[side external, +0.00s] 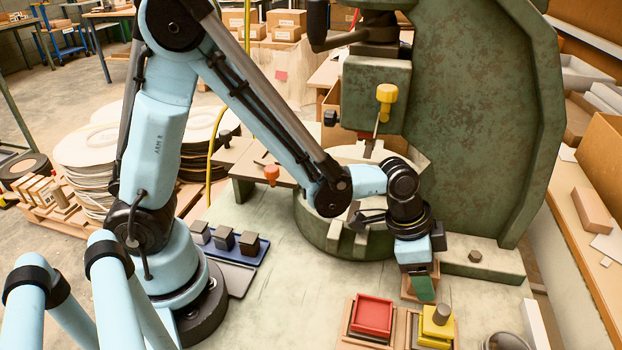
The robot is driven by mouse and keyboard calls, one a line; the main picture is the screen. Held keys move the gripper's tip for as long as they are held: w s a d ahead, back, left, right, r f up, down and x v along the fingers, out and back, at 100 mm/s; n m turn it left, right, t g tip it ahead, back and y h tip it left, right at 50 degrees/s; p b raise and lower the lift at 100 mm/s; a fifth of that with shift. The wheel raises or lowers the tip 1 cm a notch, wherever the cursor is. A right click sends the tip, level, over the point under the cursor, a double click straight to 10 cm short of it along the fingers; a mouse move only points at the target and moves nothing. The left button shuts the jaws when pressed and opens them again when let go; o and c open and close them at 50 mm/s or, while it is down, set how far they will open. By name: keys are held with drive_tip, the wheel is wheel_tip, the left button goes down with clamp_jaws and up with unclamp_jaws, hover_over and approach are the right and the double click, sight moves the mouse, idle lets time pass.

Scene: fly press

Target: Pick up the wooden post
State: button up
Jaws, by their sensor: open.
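A short, round grey-brown post (441,314) stands upright on a yellow square piece (436,328) at the lower right. It is the most post-like thing near my gripper, but I cannot make out wood grain on it. My gripper (418,279) points down just behind and to the left of this post, apart from it. The gripper is open. Its fingers are hard to separate from a green piece (423,289) and a wooden tray (408,294) below. I see nothing held.
A red square tray (372,315) sits left of the yellow piece. A round dish (505,341) is at the bottom edge. The big green press (490,110) rises behind my gripper. Dark blocks (224,239) sit on a blue tray (258,256) at left. The bench between is clear.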

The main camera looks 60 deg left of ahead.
drive_tip(key=c, duration=0.8)
drive_tip(key=shift+o, duration=0.2)
drive_tip(key=shift+r, duration=0.1)
